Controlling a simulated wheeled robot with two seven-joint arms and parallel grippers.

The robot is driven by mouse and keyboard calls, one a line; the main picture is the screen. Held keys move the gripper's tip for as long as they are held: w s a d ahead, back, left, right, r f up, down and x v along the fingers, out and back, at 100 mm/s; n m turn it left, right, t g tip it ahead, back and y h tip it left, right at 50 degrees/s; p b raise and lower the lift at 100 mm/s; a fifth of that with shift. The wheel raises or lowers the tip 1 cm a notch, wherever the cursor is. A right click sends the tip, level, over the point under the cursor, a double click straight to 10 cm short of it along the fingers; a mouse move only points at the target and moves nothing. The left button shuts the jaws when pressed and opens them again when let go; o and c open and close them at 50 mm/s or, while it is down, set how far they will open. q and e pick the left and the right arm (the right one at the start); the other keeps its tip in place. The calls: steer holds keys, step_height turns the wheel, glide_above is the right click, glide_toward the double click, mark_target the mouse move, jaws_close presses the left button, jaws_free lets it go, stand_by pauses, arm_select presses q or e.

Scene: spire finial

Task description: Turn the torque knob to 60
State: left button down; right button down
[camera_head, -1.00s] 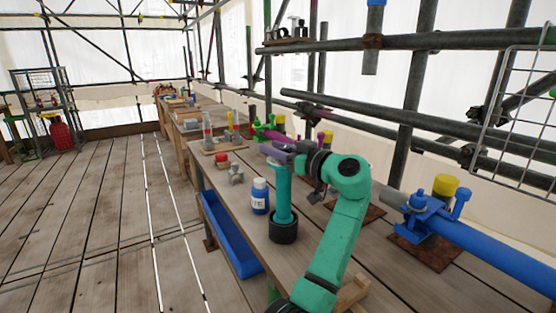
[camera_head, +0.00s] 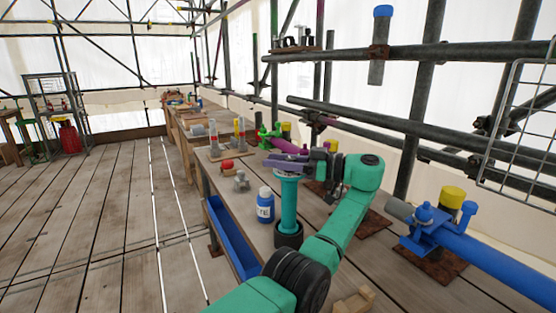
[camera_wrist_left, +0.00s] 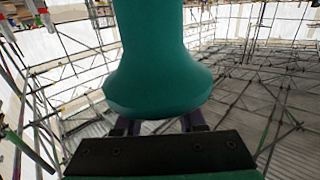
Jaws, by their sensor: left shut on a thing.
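A teal post (camera_head: 288,207) with a wider top stands upright in a round black base (camera_head: 288,236) on the bench. My left gripper (camera_head: 284,164) has purple fingers and is at the wide top of the post, shut on it. In the left wrist view the teal flared piece (camera_wrist_left: 160,75) fills the middle, just ahead of the purple fingers (camera_wrist_left: 160,124). The flared piece hides most of the grip. No dial marks or numbers are readable, and I cannot tell which part is the torque knob. My right gripper is in neither view.
A blue and white bottle (camera_head: 265,205) stands close left of the post. A small red-topped fitting (camera_head: 241,181) is behind it. A blue trough (camera_head: 232,238) hangs along the bench's left edge.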

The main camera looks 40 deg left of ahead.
arm_select(q)
steer(key=c, duration=0.5)
jaws_free()
steer(key=shift+r, duration=0.1)
step_height(320, 180, up, 20)
steer(key=p, duration=0.8)
steer(key=shift+f, duration=0.2)
